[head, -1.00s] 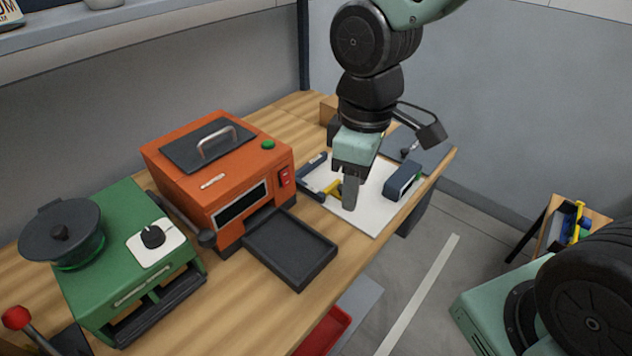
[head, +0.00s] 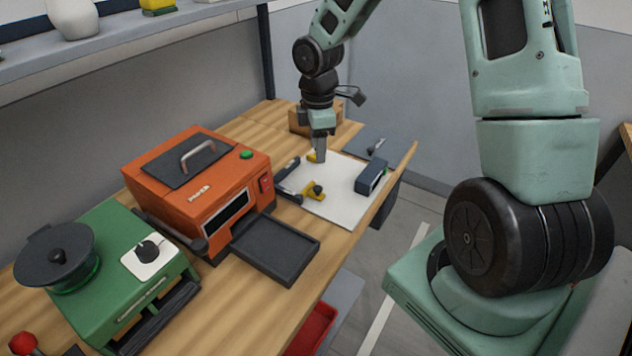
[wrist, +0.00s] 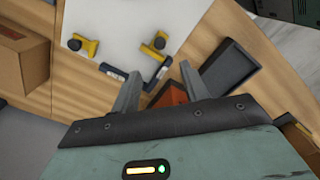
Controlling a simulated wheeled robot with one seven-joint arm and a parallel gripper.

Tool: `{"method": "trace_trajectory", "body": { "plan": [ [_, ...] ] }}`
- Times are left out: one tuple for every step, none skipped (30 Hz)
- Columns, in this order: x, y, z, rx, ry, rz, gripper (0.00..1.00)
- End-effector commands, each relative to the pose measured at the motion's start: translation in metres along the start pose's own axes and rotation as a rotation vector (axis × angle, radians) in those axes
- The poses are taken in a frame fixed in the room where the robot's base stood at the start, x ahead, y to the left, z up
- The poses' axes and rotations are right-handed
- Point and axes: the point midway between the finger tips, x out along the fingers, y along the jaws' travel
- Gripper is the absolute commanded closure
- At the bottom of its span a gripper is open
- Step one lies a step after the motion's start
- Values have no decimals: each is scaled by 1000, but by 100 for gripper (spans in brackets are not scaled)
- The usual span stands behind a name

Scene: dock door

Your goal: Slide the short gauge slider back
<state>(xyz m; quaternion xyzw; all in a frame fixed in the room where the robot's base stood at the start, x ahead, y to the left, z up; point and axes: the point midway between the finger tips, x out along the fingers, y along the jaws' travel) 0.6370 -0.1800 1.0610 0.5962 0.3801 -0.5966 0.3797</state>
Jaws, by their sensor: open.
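A white board (head: 335,192) on the bench carries two yellow sliders with black knobs. The nearer slider (head: 313,190) is in plain view; the farther slider (head: 312,157) is partly hidden behind my gripper (head: 320,160). I cannot tell which is the short gauge slider. My gripper is open and empty, fingers pointing down over the board. In the wrist view the gripper (wrist: 160,70) spans the right bar's near end; contact is unclear.
An orange oven (head: 200,185) with a dark tray (head: 275,250) stands left of the board. A cardboard box (head: 300,120) is behind. A green machine (head: 120,275) stands at front left.

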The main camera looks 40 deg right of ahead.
Motion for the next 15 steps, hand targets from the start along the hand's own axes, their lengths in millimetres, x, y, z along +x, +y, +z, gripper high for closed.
{"method": "trace_trajectory", "body": {
  "plan": [
    [12,-1,-1,-3,0,-5,55],
    [18,-1,-1,-2,-1,-5,55],
    [27,-1,-1,-3,0,-5,55],
    [33,-2,-1,-4,0,-5,55],
    [39,-2,-1,-2,0,-5,55],
    [48,-1,-1,-2,0,-5,55],
    [54,-2,-1,-3,-1,-5,55],
    [60,-2,-1,-2,0,-5,55],
    [68,-2,-1,-3,0,-6,55],
    [74,-1,-1,-3,0,-4,55],
    [79,-2,-1,-2,0,-5,55],
    [86,-1,-1,-1,0,-4,55],
    [91,-2,-1,-3,0,-4,55],
    [95,-2,-1,-3,0,-4,55],
    [100,-1,-1,-1,1,-2,55]
  ]
}}
